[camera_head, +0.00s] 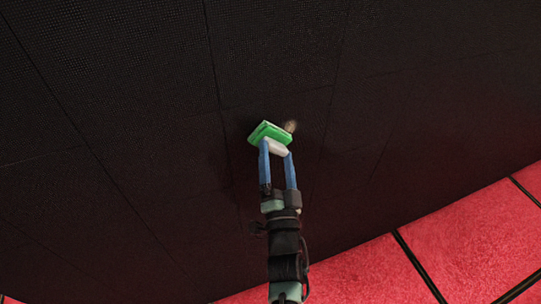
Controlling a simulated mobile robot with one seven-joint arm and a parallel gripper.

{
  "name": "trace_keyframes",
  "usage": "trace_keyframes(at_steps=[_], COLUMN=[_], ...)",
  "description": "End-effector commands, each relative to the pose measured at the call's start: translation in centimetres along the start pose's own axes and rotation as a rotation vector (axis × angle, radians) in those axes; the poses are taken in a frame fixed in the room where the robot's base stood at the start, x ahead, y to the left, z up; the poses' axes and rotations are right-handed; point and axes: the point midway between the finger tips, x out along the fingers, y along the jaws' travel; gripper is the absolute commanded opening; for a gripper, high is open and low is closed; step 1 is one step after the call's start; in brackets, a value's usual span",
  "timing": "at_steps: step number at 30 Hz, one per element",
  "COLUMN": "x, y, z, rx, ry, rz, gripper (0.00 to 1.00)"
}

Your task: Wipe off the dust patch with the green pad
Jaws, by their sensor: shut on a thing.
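My gripper (277,156) is in the middle of the head view, its two blue fingers shut on the pale grip of the green pad (264,131). The pad is held out against or very near the dark panelled wall (150,80); I cannot tell whether it touches. A small tan, blurry dust patch (290,126) shows on the wall just right of the pad's upper right edge. Part of the patch may be hidden behind the pad.
The dark wall is split by thin panel seams and is otherwise bare around the pad. A red surface with black strips (470,235) runs along the lower right. No loose objects stand near the arm.

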Motion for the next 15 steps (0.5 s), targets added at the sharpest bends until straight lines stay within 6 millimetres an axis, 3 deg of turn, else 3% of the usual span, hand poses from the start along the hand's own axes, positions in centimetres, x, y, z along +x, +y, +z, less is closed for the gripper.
trace_keyframes(at_steps=[6,15], x=[0.6,0.8], y=[1.3,2.4], z=[-1.6,-2.4], rx=[-0.001,0.0], ry=[0.003,0.001], rz=[0.001,0.0], gripper=[0.42,0.42])
